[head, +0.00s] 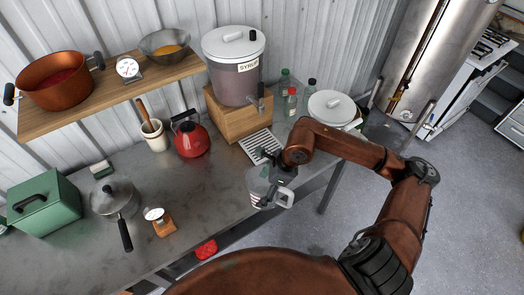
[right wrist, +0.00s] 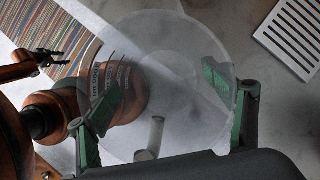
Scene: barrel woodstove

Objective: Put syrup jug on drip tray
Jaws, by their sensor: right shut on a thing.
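My right gripper (head: 266,180) is shut on the clear syrup jug (head: 258,188), near the table's front edge. The jug's pale handle (head: 284,196) points right. In the right wrist view the round, see-through jug (right wrist: 175,65) sits between the green fingers of my right gripper (right wrist: 168,105). The white slatted drip tray (head: 260,146) lies bare on the table, behind the jug and below the dispenser tap. It also shows at the upper right of the right wrist view (right wrist: 293,37). My left gripper (right wrist: 52,57) appears small there, its fingers apart and empty.
The syrup dispenser (head: 232,75) stands on a wooden block (head: 237,118) behind the tray. A red kettle (head: 191,139) is to the left.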

